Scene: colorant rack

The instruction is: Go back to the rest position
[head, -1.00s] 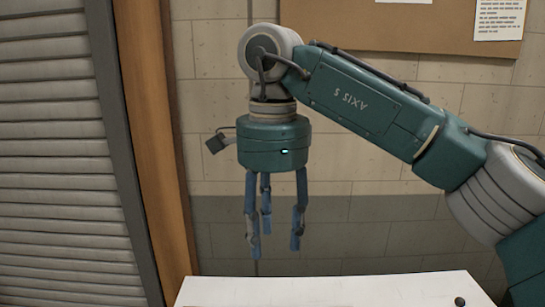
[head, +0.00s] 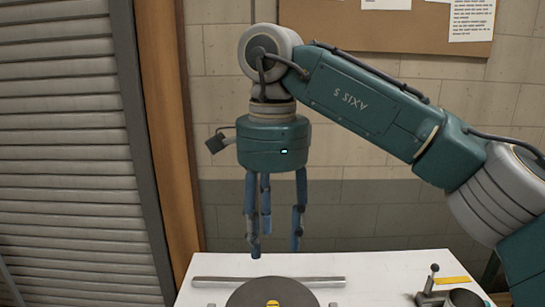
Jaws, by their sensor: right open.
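My right gripper (head: 275,222) hangs pointing down from the teal arm that comes in from the right. Its blue fingers are apart and nothing is between them. In the picture it is just above the back edge of a white table (head: 222,262). My left gripper is not in view.
On the table are a long grey bar (head: 268,282), a dark round disc (head: 250,297) with a yellow centre, and a dark cylindrical fixture (head: 462,298) with a small lever (head: 432,277). A slatted shutter (head: 60,150) stands left; a corkboard (head: 370,38) hangs on the wall behind.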

